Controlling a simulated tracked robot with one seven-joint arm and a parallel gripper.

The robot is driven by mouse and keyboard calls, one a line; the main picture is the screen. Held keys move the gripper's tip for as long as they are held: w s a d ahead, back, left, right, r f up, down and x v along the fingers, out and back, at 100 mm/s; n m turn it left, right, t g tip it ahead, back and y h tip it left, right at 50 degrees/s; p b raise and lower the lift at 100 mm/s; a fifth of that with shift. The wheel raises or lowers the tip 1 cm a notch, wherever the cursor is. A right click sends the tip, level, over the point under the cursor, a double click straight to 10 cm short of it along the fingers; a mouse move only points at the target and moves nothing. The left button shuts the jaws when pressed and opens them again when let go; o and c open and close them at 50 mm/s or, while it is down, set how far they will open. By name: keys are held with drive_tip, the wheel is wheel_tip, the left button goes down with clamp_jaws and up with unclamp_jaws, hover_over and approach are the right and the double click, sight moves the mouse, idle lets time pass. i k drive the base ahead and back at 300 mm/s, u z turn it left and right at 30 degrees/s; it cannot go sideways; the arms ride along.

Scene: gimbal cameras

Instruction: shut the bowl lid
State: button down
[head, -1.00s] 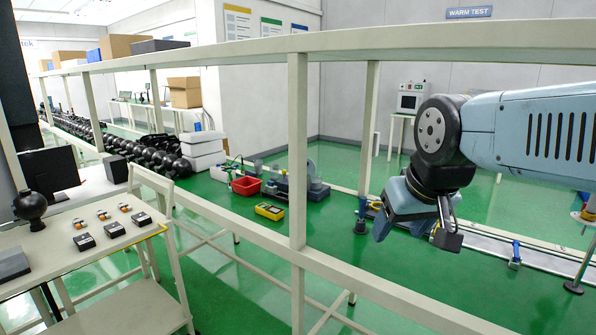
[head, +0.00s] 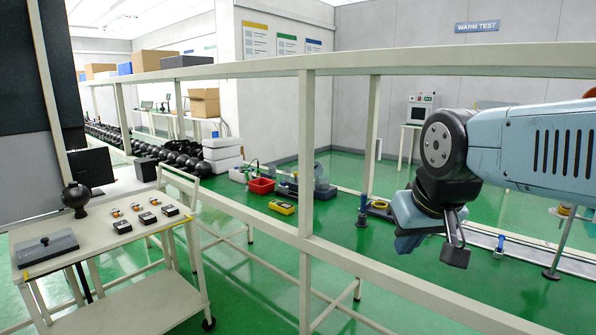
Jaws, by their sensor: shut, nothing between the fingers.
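My gripper (head: 456,246) hangs from the end of my blue-and-black arm at the right of the head view. Its dark fingers point downward and are shut, with nothing in them. It appears in front of the green floor and the pale rail structure, touching nothing that I can see. I cannot make out a bowl or a bowl lid for certain in the head view.
A cart (head: 150,303) at the left holds a grey flat box (head: 45,247), small devices (head: 122,226) and a black ball (head: 76,197). Pale rails (head: 440,60) cross the view. A red bin (head: 262,186) and a yellow device (head: 282,207) are beyond them. Green floor is open behind.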

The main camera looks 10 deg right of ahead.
sight(318, 169)
drive_tip(key=u, duration=0.45)
drive_tip(key=i, duration=0.7)
drive_tip(key=u, duration=0.65)
drive_tip(key=i, duration=0.85)
drive_tip(key=z, duration=0.45)
